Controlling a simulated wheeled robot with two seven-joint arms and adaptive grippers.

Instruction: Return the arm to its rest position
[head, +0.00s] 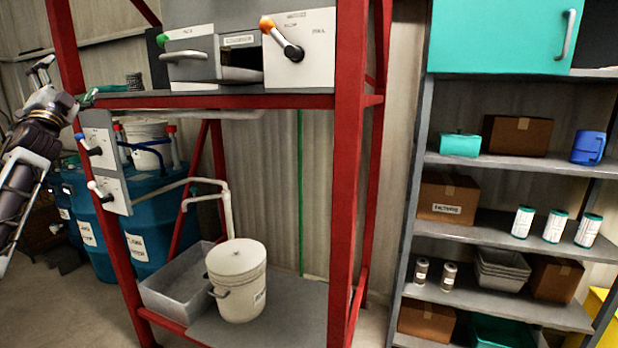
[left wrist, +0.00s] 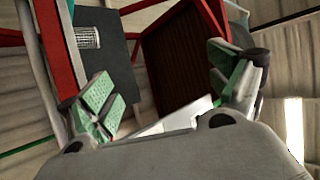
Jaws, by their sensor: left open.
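My left arm comes in from the left edge of the head view. Its gripper (head: 66,82) is raised beside the left post of the red rack (head: 352,180), near the level of the upper shelf. In the left wrist view the gripper (left wrist: 163,88) is open, its two green-padded fingers wide apart with nothing between them. Whether a finger touches the rack post is unclear. My right gripper is not in view.
A dark mesh cup (head: 134,80) stands on the rack's upper shelf near the gripper. Blue drums (head: 150,228) stand behind the rack. A white bucket (head: 237,280) and grey tray (head: 180,290) sit low. Shelving (head: 500,165) with boxes stands right.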

